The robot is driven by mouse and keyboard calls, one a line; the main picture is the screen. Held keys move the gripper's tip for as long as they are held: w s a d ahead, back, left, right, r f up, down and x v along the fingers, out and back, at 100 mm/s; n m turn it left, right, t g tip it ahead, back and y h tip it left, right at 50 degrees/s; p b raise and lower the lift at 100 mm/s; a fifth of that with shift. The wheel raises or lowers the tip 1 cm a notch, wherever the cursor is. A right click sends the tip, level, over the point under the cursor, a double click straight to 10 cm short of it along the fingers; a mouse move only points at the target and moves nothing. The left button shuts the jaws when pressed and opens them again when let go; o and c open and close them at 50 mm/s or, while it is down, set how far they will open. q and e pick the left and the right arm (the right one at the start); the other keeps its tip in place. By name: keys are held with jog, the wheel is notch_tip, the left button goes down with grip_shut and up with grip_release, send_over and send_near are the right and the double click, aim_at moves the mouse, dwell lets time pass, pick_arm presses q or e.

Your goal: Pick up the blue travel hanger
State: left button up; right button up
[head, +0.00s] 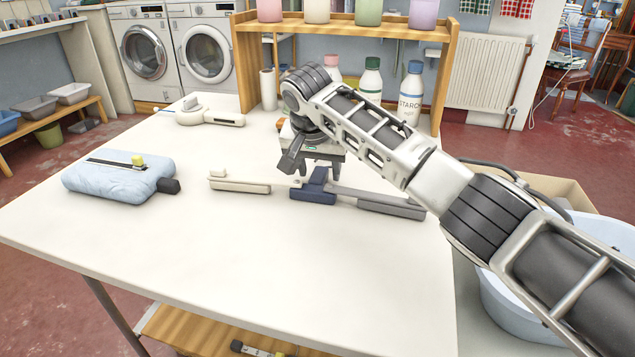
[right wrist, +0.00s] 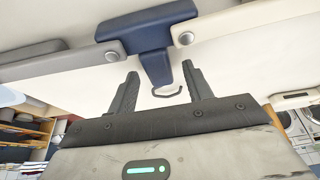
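The blue travel hanger lies on the white table. Its blue middle piece (head: 314,190) has a cream arm (head: 241,186) to the left and a grey arm (head: 385,204) to the right in the head view. My right gripper (head: 318,168) is just behind the blue middle piece, pointing down, partly hidden by its own wrist. In the right wrist view, my right gripper (right wrist: 160,70) is open, its fingers on either side of the blue stem (right wrist: 155,70), with gaps. A small grey hook (right wrist: 168,92) shows between the fingers. My left gripper is not in view.
A pale blue padded thing (head: 112,182) with a dark strip lies at the table's left. A white device (head: 207,114) lies behind it. A wooden shelf (head: 340,26) with bottles stands at the back. A blue basin (head: 505,302) is at the right. The table's front is clear.

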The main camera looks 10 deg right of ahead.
aim_at(319, 173)
jog(key=c, duration=0.9)
notch_tip(319, 173, up, 10)
notch_tip(319, 173, down, 7)
dwell(0.3)
jog(key=shift+f, duration=1.3)
